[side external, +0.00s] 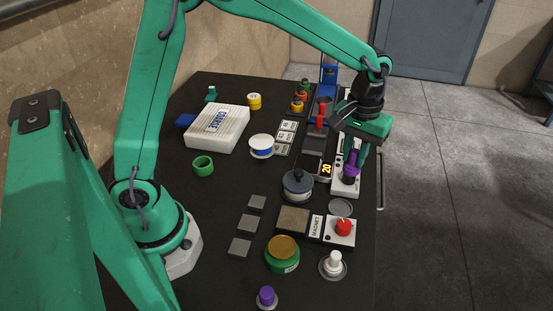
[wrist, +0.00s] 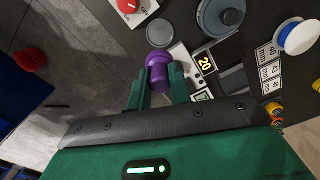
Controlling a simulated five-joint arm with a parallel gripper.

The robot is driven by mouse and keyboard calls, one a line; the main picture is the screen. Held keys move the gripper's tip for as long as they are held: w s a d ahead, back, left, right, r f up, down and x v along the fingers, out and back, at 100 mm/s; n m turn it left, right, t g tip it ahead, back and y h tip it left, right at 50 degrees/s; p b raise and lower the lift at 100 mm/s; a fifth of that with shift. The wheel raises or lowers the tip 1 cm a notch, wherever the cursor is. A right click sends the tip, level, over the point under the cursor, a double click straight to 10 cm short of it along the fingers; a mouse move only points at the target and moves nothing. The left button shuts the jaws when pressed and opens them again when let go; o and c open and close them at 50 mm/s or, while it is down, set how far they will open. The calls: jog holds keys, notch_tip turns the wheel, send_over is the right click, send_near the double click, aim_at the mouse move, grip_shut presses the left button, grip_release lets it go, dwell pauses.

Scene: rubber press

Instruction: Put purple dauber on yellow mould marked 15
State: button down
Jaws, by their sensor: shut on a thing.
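The purple dauber (side external: 350,176) is between the fingers of my gripper (side external: 354,158), at the right side of the table. In the side view it overlaps a white panel; I cannot tell if it touches it. In the wrist view the dauber (wrist: 158,60) shows between the two green fingers of my gripper (wrist: 160,80), which is shut on it. A small yellow round piece (side external: 254,102) stands at the back of the table; no 15 is readable on it. A green pot with a gold top (side external: 283,250) stands at the front.
Another purple knob (side external: 266,295) sits on a pale disc at the front edge. A display reading 20 (side external: 326,169) is beside the dauber. A grey round pot (side external: 298,184) and a red-knobbed box (side external: 342,230) are nearby. A white CHARGE box (side external: 217,132) stands at the back left.

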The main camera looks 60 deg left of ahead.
jog(key=w+a+r+n, duration=0.1)
jog(key=w+a+n, duration=0.4)
jog(key=a, duration=0.5)
jog(key=n, duration=0.8)
send_over(254, 96)
notch_tip(254, 96, down, 5)
jog(key=shift+r, duration=0.15)
jog(key=shift+f, duration=2)
jog(key=c, duration=1.3)
grip_release()
jog(key=shift+f, duration=0.15)
